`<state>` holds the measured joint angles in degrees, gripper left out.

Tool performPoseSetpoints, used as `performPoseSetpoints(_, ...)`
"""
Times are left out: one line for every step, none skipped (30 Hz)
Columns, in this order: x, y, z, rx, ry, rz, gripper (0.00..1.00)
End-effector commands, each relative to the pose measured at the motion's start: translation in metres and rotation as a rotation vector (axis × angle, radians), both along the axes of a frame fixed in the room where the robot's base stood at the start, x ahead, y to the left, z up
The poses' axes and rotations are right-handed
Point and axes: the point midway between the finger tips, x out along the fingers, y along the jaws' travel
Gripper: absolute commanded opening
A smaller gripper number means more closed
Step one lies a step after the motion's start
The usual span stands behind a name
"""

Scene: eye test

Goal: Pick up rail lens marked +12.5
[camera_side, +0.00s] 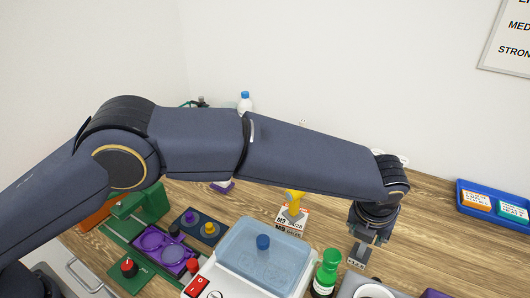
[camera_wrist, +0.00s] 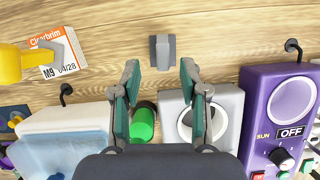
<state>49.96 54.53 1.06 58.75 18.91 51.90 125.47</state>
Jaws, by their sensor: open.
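A small grey block-like piece (camera_wrist: 162,52) stands on the wooden table, just beyond the space between my fingertips in the wrist view. In the side view it shows as a small grey piece (camera_side: 357,256) below my gripper, with dark marking too small to read surely. I cannot confirm that it is the rail lens marked +12.5. My gripper (camera_wrist: 159,72) is open and empty, its two green-padded fingers spread to either side of the piece's line. In the side view my gripper (camera_side: 369,238) points down just above the piece, and part of the piece may be hidden.
A green-capped bottle (camera_side: 328,266) and a blue-lidded box (camera_side: 240,250) stand left. A Clearbrim carton (camera_wrist: 62,62) lies near a yellow object (camera_wrist: 10,64). A blue tray (camera_side: 470,213) is far right.

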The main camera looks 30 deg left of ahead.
Motion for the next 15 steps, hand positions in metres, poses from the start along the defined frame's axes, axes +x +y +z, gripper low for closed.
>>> performPoseSetpoints(0.002,0.0,-0.004,0.001,0.0,0.0,0.44)
performPoseSetpoints(0.003,-0.001,-0.008,0.001,0.0,0.0,0.44)
performPoseSetpoints(0.005,-0.002,-0.014,0.002,0.002,0.001,0.44)
performPoseSetpoints(0.007,-0.003,-0.018,0.002,0.002,0.0,0.44)
performPoseSetpoints(0.009,-0.004,-0.023,0.002,0.002,0.0,0.44)
performPoseSetpoints(0.012,-0.005,-0.029,0.003,0.001,0.0,0.44)
performPoseSetpoints(0.014,-0.005,-0.033,0.002,0.001,0.001,0.44)
performPoseSetpoints(0.016,-0.005,-0.037,0.001,0.001,0.001,0.44)
performPoseSetpoints(0.017,-0.005,-0.041,0.001,0.001,0.0,0.44)
performPoseSetpoints(0.019,-0.005,-0.043,0.001,0.001,0.0,0.44)
performPoseSetpoints(0.019,-0.006,-0.045,0.0,0.0,0.0,0.44)
performPoseSetpoints(0.02,-0.006,-0.046,0.0,0.0,0.0,0.44)
performPoseSetpoints(0.021,-0.006,-0.047,0.0,0.0,0.0,0.44)
performPoseSetpoints(0.021,-0.006,-0.047,0.0,0.0,0.0,0.44)
performPoseSetpoints(0.021,-0.006,-0.047,0.0,0.0,0.0,0.44)
